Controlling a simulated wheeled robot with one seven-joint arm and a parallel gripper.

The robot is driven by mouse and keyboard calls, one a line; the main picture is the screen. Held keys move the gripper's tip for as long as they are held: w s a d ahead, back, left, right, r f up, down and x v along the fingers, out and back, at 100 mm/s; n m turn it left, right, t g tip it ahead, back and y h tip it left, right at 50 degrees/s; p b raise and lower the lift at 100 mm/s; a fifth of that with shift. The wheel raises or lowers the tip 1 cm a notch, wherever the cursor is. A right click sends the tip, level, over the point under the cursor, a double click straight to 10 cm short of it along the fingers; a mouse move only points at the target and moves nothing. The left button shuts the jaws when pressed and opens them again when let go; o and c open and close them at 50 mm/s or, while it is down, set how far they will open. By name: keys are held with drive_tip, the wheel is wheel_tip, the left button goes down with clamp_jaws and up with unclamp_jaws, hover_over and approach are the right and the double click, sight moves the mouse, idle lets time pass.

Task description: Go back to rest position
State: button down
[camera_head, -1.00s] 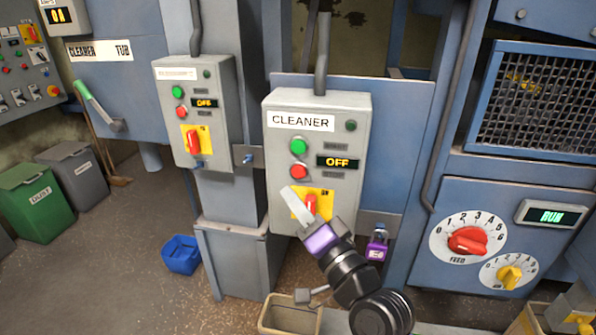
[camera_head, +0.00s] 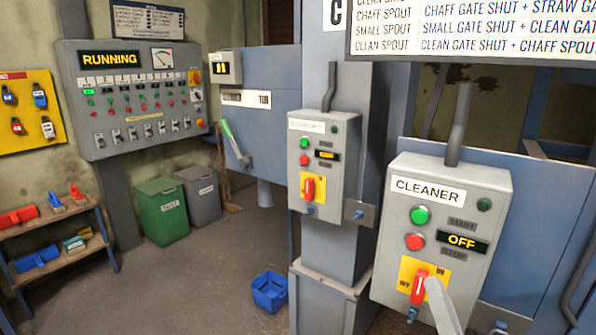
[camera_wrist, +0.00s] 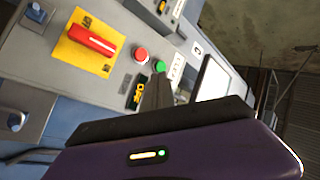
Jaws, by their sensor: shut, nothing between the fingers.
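My gripper (camera_head: 436,288) is at the lower right of the head view, its pale fingers shut and empty. Its tip is in front of the lower part of the grey CLEANER box (camera_head: 398,213), close to the red rotary switch (camera_head: 419,286) on its yellow plate. I cannot tell from the head view whether it touches the box. The box's display (camera_head: 462,240) reads OFF. In the wrist view the red switch handle (camera_wrist: 91,40) shows at the upper left, apart from the dark fingers (camera_wrist: 158,95). Most of my arm is outside the head view.
A second grey switch box (camera_head: 323,165) is on the blue column, left of the CLEANER box. A control panel (camera_head: 133,97) reads RUNNING. Green (camera_head: 162,210) and grey bins, a blue bucket (camera_head: 269,291) and a shelf (camera_head: 52,234) stand left. Floor between them is open.

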drive_tip(key=s+a+f+n+g, duration=0.1)
drive_tip(key=s+f, duration=0.4)
drive_tip(key=s, duration=0.7)
drive_tip(key=s+a+f+n+g, duration=0.1)
drive_tip(key=s+f+n+g, duration=0.2)
drive_tip(key=s, duration=0.9)
drive_tip(key=s+f+n+g, duration=0.3)
drive_tip(key=s+f, duration=0.6)
drive_tip(key=s, duration=0.3)
drive_tip(key=shift+a+n, duration=0.4)
drive_tip(key=shift+n, duration=0.1)
